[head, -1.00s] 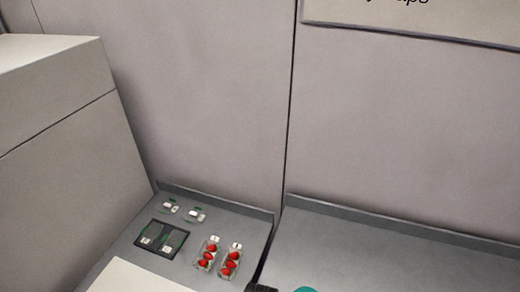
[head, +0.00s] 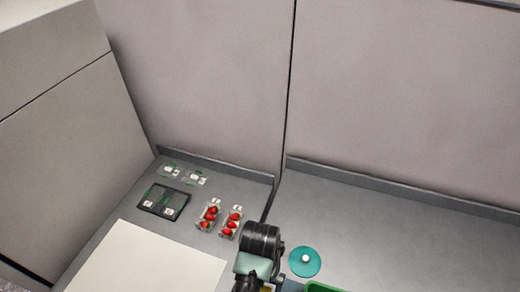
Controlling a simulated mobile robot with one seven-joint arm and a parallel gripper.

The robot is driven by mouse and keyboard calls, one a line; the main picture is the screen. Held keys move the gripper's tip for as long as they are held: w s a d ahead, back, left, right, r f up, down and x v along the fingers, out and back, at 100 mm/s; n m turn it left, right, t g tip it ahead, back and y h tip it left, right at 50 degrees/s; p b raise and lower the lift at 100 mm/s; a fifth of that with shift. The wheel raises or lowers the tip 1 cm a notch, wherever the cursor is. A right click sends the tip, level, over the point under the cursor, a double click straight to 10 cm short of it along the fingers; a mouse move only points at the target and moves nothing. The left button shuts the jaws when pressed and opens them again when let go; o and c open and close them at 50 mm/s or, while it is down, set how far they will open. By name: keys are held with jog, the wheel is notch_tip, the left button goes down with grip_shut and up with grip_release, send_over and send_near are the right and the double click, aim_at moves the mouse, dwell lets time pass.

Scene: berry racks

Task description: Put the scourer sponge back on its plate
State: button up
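A round teal plate (head: 305,262) lies on the grey counter, right of my arm, with a small whitish thing (head: 306,258) at its middle; I cannot tell what that is. No scourer sponge can be made out for certain. A bit of yellow (head: 267,288) shows at the bottom edge beside my arm, too small to name. My arm's dark and pale green links stand at the bottom centre. My gripper's fingers are not visible.
Two clear punnets of red berries (head: 208,216) (head: 231,222) stand left of my arm. A black tray (head: 164,201) and small clear packs (head: 195,178) lie behind. A pale board (head: 145,262) is at front left, a green edge (head: 322,287) at bottom right. The right counter is clear.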

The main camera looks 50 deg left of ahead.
jog(key=shift+r, duration=2.4)
jog(key=w+r+m+t+y, duration=0.35)
jog(key=w+r+t, duration=0.55)
jog(key=w+r, duration=0.95)
jog(key=w+d+r+t, duration=0.2)
jog(key=d+r+t, duration=0.1)
jog(key=r, duration=0.5)
jog(key=w+d+r+t, duration=0.2)
jog(key=d+r, duration=0.1)
jog(key=r, duration=0.5)
jog(key=s+d+r+m+t, duration=0.1)
jog(key=d+r+t, duration=0.25)
jog(key=r, duration=0.35)
jog(key=s+d+r+m+t, duration=0.1)
jog(key=d+r+t, duration=0.25)
jog(key=r, duration=0.45)
jog(key=s+d+r+t+h, duration=0.2)
jog(key=s+d+r+t, duration=0.1)
jog(key=r, duration=0.4)
jog(key=s+d+r+t+h, duration=0.2)
jog(key=s+d+r+t, duration=0.1)
jog(key=s+d+r, duration=0.2)
notch_tip(320, 180, up, 3)
jog(key=s+m, duration=0.1)
jog(key=s, duration=0.1)
jog(key=shift+s+r, duration=0.15)
jog(key=shift+s, duration=0.2)
